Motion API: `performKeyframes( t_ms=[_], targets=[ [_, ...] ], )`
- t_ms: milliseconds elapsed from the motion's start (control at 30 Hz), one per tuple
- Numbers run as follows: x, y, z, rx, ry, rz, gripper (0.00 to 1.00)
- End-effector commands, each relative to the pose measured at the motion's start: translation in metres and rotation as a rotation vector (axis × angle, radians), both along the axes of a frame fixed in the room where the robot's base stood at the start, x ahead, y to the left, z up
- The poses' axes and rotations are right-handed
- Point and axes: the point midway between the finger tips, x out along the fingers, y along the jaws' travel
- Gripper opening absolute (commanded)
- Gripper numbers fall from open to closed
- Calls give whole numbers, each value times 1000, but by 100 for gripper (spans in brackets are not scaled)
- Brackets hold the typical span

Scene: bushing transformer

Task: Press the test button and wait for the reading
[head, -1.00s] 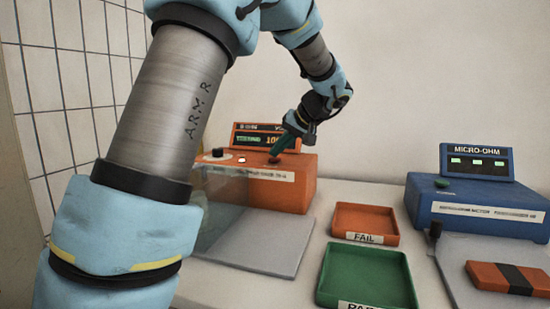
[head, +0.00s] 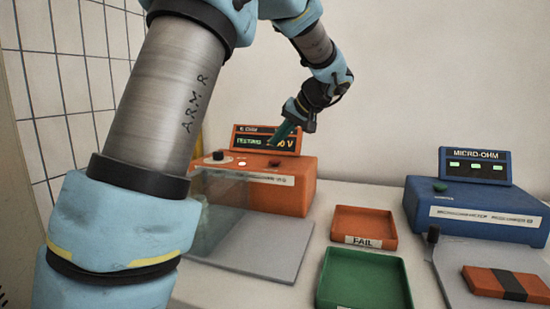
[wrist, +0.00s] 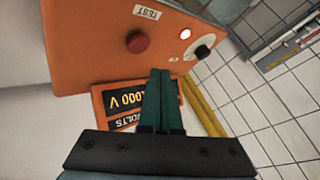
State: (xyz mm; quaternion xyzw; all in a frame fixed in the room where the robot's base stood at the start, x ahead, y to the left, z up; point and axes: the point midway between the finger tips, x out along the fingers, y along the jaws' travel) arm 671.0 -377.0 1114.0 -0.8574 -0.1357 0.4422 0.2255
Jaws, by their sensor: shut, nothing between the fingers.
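The orange tester (head: 265,185) stands at the back left, with a lit display (head: 262,142) that reads "TESTING" and a voltage partly hidden by my gripper. In the wrist view the display (wrist: 128,103) shows "1000 V" and "VOLTS". The red test button (wrist: 138,42) sits beside a "TEST" label (wrist: 147,12). It also shows on the tester's top in the head view (head: 274,163). A white lamp (wrist: 185,34) is lit beside a black knob (wrist: 202,52). My gripper (wrist: 160,75) is shut and empty, above the tester and apart from the button.
A clear shield (head: 220,205) and grey plate (head: 255,248) are in front of the tester. An orange FAIL tray (head: 363,240) and a green tray (head: 365,280) lie to the right. A blue micro-ohm meter (head: 475,210) and an orange-black block (head: 505,283) are further right.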

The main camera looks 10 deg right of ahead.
Motion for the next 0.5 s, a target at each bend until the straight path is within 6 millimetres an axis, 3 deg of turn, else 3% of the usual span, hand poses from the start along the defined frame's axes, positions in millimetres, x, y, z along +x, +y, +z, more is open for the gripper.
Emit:
performKeyframes(
  t_ms=[200,500],
  targets=[
    [0,0,24,0,-1,-1,0],
    [0,0,26,1,0,-1,0]
  ],
)
